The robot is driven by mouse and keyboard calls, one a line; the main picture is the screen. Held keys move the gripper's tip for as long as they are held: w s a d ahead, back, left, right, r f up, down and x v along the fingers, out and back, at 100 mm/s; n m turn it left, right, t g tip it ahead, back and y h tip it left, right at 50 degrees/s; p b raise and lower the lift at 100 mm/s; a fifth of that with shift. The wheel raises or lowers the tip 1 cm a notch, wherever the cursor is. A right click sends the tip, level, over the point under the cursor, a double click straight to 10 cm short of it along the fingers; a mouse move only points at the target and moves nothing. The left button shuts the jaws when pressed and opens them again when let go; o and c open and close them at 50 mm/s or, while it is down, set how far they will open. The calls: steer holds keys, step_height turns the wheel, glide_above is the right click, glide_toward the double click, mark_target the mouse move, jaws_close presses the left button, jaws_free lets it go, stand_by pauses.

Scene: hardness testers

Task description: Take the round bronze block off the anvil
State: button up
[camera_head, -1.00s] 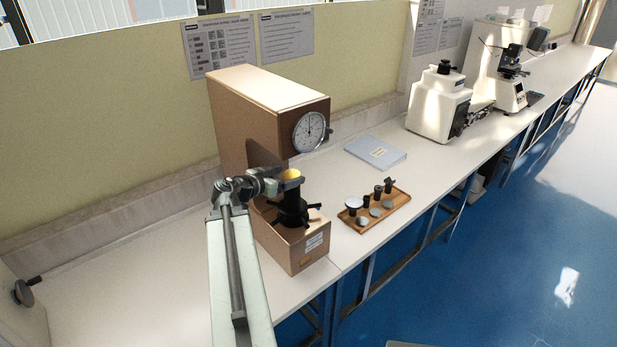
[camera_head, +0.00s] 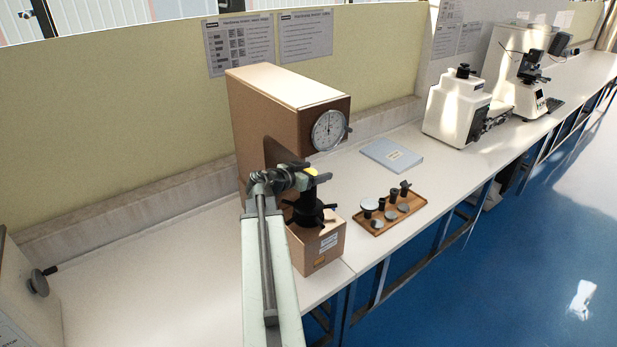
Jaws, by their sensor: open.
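The round bronze block (camera_head: 310,171) shows as a small yellow patch on top of the black anvil (camera_head: 308,210) of the brown hardness tester (camera_head: 262,115). The rest of the block is hidden by my gripper. My gripper (camera_head: 314,176) is open at the block's height, with its dark fingers reaching alongside it. I cannot tell whether a finger touches the block. The tester's dial (camera_head: 329,130) is above and to the right of the block.
A wooden tray (camera_head: 376,229) with several dark and grey pieces lies right of the tester. A blue-grey folder (camera_head: 392,155) lies behind it. A white tester (camera_head: 455,108) stands farther right. The bench (camera_head: 150,270) to the left is clear.

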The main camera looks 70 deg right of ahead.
jaws_close()
steer(key=shift+r, duration=0.1)
